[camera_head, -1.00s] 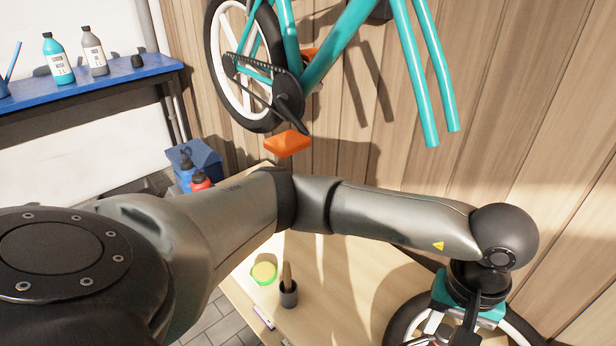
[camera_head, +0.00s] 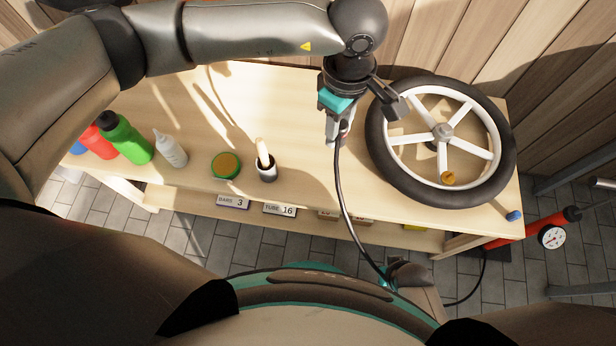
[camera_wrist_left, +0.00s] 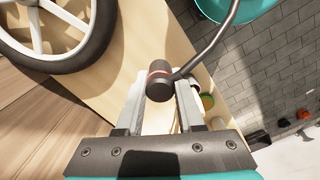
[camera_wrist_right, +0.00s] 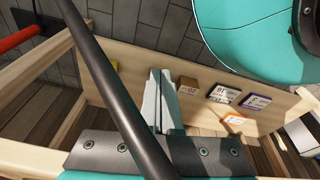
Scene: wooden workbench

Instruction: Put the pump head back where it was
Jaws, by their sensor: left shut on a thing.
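The pump head (camera_wrist_left: 158,85), a dark cylinder with a red ring, sits between the fingers of my left gripper (camera_wrist_left: 160,103). My left gripper (camera_head: 338,132) is shut on it above the bench, left of the wheel; the pump head is mostly hidden in the head view. A black hose (camera_head: 347,205) hangs from it toward the front edge. The red pump (camera_head: 525,228) with a round gauge (camera_head: 552,236) is at the right, beyond the bench end. My right gripper (camera_wrist_left: 0,0) is not made out in the left wrist view; its fingers (camera_wrist_right: 160,100) look shut and empty, with a dark hose-like band across its view.
A spoked wheel (camera_head: 377,150) lies on the bench (camera_head: 310,190) at right. A brush cup (camera_head: 266,172), a green tin (camera_head: 226,166) and a white bottle (camera_head: 170,150) stand left. A green bottle (camera_head: 128,140) is farther left. Labelled boxes (camera_head: 280,209) sit on the lower shelf.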

